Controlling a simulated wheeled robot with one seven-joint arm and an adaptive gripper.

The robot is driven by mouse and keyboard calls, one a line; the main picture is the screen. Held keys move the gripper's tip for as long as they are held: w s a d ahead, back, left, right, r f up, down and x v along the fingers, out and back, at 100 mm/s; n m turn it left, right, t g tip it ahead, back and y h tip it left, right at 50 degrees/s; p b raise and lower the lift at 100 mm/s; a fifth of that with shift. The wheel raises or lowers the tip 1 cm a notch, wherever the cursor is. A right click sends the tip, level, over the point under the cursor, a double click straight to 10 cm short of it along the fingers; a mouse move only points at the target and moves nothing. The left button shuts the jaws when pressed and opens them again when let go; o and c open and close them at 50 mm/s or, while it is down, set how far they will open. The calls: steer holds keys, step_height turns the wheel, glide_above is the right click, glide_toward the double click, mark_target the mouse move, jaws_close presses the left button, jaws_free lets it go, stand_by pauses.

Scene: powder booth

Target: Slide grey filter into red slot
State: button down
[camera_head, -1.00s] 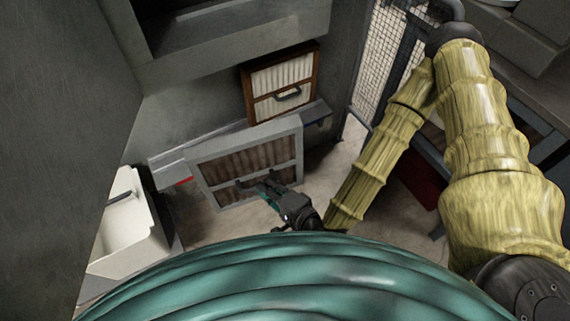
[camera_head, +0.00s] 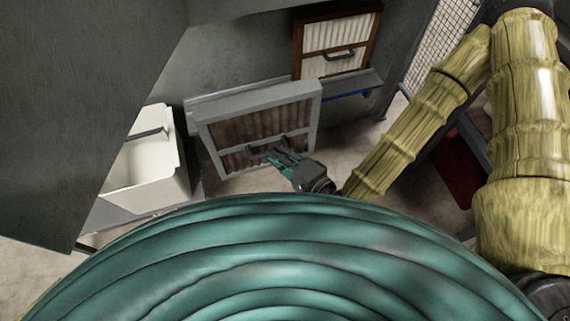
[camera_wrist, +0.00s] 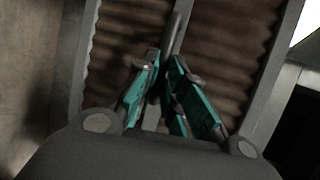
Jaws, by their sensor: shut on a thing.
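The grey filter (camera_head: 211,134) has a grey frame, brown pleats and a bar handle, and stands nearly upright in front of the wall ledge. My gripper (camera_head: 273,156) is shut on its handle. In the wrist view, the teal fingers (camera_wrist: 164,75) close around the handle in front of the brown pleats (camera_wrist: 222,60). No red slot mark shows now; the filter covers much of the ledge's left part. A blue mark (camera_head: 347,94) shows on the ledge's right part, below a brown-framed filter.
The brown-framed filter (camera_head: 337,38) with white pleats stands on the ledge (camera_head: 366,82) at the right. A white bin (camera_head: 160,190) with a dark handle stands to the left. A grey panel (camera_head: 60,130) fills the far left. A mesh panel (camera_head: 440,45) is at the right.

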mark_target(270, 139)
steer(key=shift+w+a+f+b, duration=0.1)
steer(key=shift+w+a+b, duration=0.35)
steer(key=shift+w+b, duration=0.55)
steer(key=shift+w+a+f+b, duration=0.1)
steer(key=shift+w+a+b, duration=0.4)
steer(key=shift+w+b, duration=0.5)
steer(key=shift+w+a+f+b, duration=0.1)
steer(key=shift+w+a+b, duration=0.5)
steer(key=shift+b, duration=0.7)
steer(key=w+b, duration=0.1)
steer(key=w+a+b, duration=0.1)
steer(key=w, duration=0.1)
steer(key=shift+a+r+b, duration=0.15)
steer(key=shift+b, duration=0.25)
steer(key=w+a, duration=0.4)
steer(key=w, duration=0.6)
steer(key=w+a+b, duration=0.1)
steer(key=w+a, duration=0.3)
steer(key=w, duration=0.7)
steer(key=shift+a+f, duration=0.2)
steer(key=shift+f, duration=0.05)
steer(key=shift+w+a+r, duration=0.15)
steer(key=shift+w+r, duration=0.05)
steer(key=shift+w, duration=0.2)
steer(key=shift+f+b, duration=0.35)
steer(key=shift+f, duration=0.1)
steer(key=shift+f+b, duration=0.55)
steer(key=shift+f, duration=0.4)
